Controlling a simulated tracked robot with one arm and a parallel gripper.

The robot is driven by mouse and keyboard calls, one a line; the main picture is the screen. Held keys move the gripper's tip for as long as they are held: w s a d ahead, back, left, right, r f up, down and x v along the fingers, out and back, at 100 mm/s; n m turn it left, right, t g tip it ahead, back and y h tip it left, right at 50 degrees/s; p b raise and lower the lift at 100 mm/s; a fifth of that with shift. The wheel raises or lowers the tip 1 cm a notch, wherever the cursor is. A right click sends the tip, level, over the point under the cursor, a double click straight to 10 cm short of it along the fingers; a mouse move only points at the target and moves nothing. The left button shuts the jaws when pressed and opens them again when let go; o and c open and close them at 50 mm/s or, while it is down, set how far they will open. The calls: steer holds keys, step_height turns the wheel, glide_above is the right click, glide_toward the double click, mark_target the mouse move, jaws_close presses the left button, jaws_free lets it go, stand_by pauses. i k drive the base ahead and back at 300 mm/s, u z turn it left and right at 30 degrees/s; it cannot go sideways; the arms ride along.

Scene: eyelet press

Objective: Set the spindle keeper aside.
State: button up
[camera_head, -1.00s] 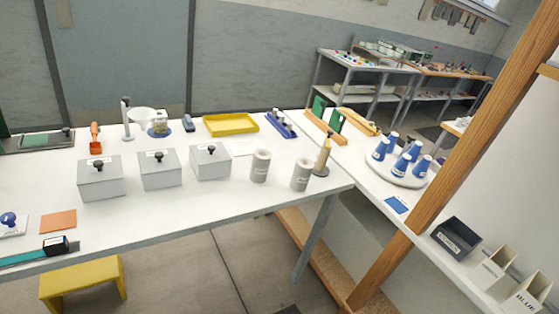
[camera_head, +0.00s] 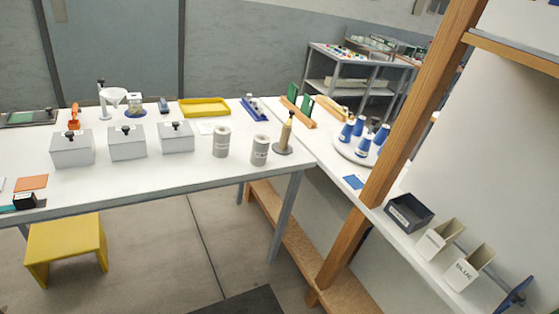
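A tan upright spindle-like piece on a round grey base (camera_head: 284,134) stands near the right end of the white table. Its top looks narrow and dark. It is too small for me to tell whether a separate keeper sits on it, and I cannot pick out a spindle keeper elsewhere. Two grey labelled cylinders, one (camera_head: 221,142) and another (camera_head: 260,150), stand just left of it. My gripper is not in view.
Three grey lidded boxes (camera_head: 127,143) and a yellow tray (camera_head: 205,107) are on the white table (camera_head: 180,180). Blue cones stand on a round tray (camera_head: 345,149). A wooden post (camera_head: 395,150) rises before the right-hand bench, with open bins (camera_head: 409,213). A yellow stool (camera_head: 66,245) stands below.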

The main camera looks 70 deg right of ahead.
mark_target(292, 113)
steer(key=u, duration=0.05)
steer(key=k, duration=1.7)
steer(key=z, duration=1.05)
steer(key=i, duration=1)
steer(key=u, duration=0.05)
